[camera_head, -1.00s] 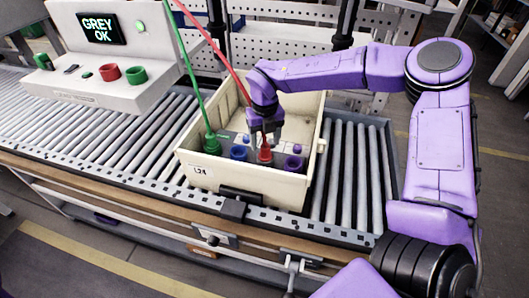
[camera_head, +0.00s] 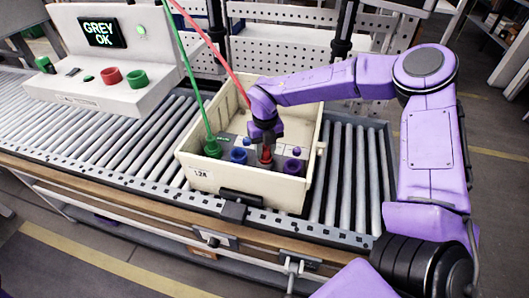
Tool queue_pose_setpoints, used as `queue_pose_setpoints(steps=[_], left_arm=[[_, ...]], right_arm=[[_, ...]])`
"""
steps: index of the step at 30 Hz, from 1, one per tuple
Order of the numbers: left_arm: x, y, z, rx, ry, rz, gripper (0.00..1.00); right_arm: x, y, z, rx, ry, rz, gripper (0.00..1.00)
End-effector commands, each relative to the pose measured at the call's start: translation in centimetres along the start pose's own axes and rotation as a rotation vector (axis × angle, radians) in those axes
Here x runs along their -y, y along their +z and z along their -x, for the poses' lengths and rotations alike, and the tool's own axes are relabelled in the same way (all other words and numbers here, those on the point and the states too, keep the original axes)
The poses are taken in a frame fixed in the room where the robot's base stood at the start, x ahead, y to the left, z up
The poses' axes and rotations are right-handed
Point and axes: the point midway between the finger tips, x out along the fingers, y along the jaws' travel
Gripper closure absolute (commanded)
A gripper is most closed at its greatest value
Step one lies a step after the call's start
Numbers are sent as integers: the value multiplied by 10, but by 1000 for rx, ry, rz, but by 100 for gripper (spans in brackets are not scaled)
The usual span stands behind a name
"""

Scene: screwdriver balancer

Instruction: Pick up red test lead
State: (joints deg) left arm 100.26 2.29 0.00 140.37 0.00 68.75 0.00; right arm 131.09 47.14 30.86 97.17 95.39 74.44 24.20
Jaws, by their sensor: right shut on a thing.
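My right gripper (camera_head: 266,158) reaches down into the cream bin (camera_head: 228,184) and is shut on the red test lead (camera_head: 265,154). The plug of the red lead stands at the red socket position, between the blue and purple sockets. Its red cable (camera_head: 218,62) runs up and left out of view. The green test lead (camera_head: 212,148) stands upright at the left of the bin, with its green cable going up. Whether the red plug is clear of its socket is hidden by the fingers. My left gripper is not in view.
A blue socket (camera_head: 238,156) and a purple socket (camera_head: 293,167) flank the red plug. The bin sits on a roller conveyor (camera_head: 345,180). A white tester (camera_head: 100,60) showing "GREY OK" has a red holder (camera_head: 110,77) and a green holder (camera_head: 136,79).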

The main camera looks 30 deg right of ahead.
Motion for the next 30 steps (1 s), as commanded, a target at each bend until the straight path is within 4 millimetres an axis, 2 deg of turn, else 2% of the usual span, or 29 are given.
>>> queue_pose_setpoints(steps=[5, 8, 13, 15, 21, 25, 30], left_arm=[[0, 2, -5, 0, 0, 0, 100], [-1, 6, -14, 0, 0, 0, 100], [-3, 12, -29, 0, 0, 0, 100], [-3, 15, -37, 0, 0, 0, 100], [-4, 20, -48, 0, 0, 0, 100], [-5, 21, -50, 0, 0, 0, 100], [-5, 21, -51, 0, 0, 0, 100]], right_arm=[[0, 1, 25, 6, 3, -1, 100], [-15, -7, 43, 6, 3, 4, 100], [-48, -25, 87, 7, 0, 4, 100], [-67, -36, 92, 4, -1, 6, 100], [-105, -56, 114, 2, 0, 2, 100], [-119, -63, 122, 3, 1, 3, 100], [-124, -66, 127, 1, 0, 0, 100]])
